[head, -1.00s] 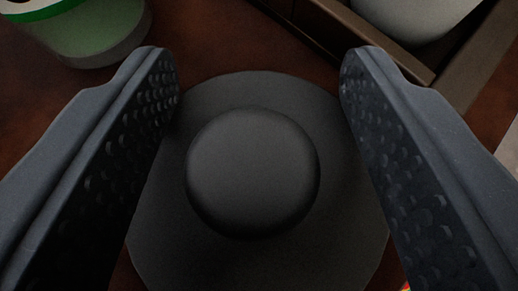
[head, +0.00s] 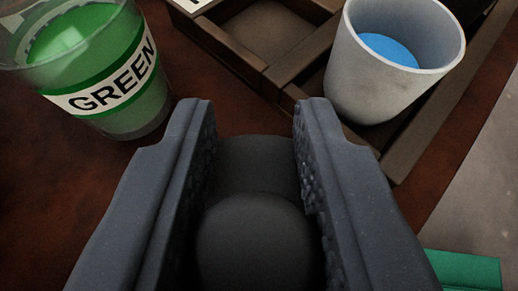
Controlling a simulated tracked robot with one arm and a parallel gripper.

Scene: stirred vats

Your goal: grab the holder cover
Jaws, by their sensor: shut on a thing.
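The holder cover (head: 258,165) is a dark grey disc with a rounded knob (head: 255,240) on top. It shows at the lower middle of the head view, between the fingers. My gripper (head: 252,108) is shut on the cover, with one textured finger on each side of it. The fingers hide the cover's left and right sides, and the bottom picture edge cuts off its near part.
A clear vessel with green liquid, labelled GREEN (head: 100,97), stands at upper left. A wooden divided tray (head: 285,68) lies at upper right, with a white cup (head: 350,75) holding something blue (head: 388,49) in it. A green flat thing (head: 465,270) is at lower right.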

